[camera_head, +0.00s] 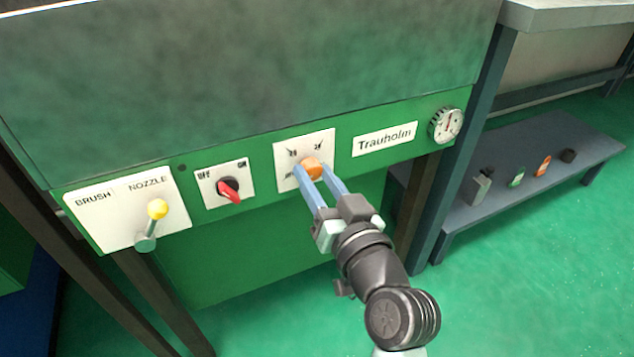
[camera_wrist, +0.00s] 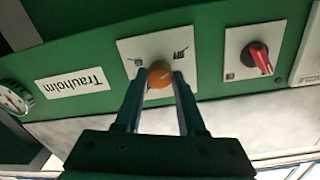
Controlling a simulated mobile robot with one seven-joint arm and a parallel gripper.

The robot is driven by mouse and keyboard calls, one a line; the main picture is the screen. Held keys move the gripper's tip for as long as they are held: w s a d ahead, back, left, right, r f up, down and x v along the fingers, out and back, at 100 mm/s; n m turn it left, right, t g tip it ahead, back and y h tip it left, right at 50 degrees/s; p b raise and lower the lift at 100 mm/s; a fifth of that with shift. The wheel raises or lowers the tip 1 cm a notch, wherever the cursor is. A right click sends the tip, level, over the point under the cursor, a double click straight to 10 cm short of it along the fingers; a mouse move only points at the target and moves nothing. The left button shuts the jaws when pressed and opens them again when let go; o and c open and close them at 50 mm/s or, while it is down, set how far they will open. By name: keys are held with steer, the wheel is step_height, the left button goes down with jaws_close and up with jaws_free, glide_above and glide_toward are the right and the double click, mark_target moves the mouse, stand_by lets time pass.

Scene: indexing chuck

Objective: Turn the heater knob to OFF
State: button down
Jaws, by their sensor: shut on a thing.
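An orange knob (camera_head: 313,166) sits on a white plate (camera_head: 288,180) on the green machine panel. The plate carries small dark labels around the knob, too small and partly covered to read surely. My gripper (camera_head: 312,175) has its two blue fingers closed on the sides of the orange knob. The wrist view also shows the orange knob (camera_wrist: 160,74) between the fingertips of my gripper (camera_wrist: 157,84). The knob's pointer direction cannot be told.
Right are a Trauholm label (camera_head: 385,139) and a round gauge (camera_head: 446,125). A low bench (camera_head: 470,212) with small items stands at right.

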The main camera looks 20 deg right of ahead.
steer(key=shift+f+n, duration=0.1)
steer(key=shift+n, duration=0.2)
steer(key=c, duration=0.5)
jaws_free()
steer(key=s+p, duration=0.2)
steer(key=s, duration=1.1)
